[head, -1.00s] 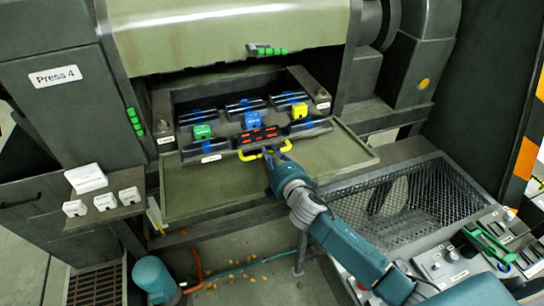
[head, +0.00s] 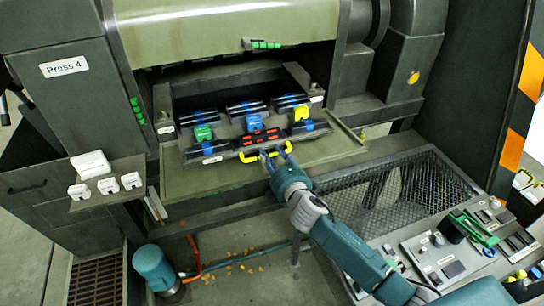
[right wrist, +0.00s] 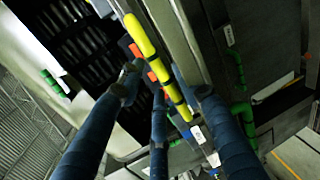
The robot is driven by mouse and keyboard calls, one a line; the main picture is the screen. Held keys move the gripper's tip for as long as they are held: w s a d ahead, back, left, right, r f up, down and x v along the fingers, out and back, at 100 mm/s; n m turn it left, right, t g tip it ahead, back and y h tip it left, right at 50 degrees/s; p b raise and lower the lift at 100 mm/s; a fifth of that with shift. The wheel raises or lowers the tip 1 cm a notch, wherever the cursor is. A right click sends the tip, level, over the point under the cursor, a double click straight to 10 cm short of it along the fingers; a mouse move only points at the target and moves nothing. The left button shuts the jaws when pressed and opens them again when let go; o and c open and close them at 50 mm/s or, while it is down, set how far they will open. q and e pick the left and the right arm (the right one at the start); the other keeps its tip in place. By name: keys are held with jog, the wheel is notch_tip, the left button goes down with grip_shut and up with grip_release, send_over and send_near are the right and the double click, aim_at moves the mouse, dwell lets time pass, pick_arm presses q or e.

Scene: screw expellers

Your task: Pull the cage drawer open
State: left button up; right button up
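The cage drawer (head: 228,147) is a dark tray under Press 4, partly out over the greenish ledge. It bears dark bars and green, blue and yellow blocks. Its yellow bar handle (head: 250,158) is on the front edge and also shows in the right wrist view (right wrist: 143,38). My right gripper (head: 277,157) is at the handle's right part. Exact contact is partly hidden.
Greenish ledge (head: 340,150) lies below the drawer, with bare room at its right. A mesh basket (head: 405,185) and a control panel (head: 440,262) are at right. A small shelf (head: 93,198) with white blocks is at left.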

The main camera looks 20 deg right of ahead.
jog(key=v, duration=0.8)
dwell(0.4)
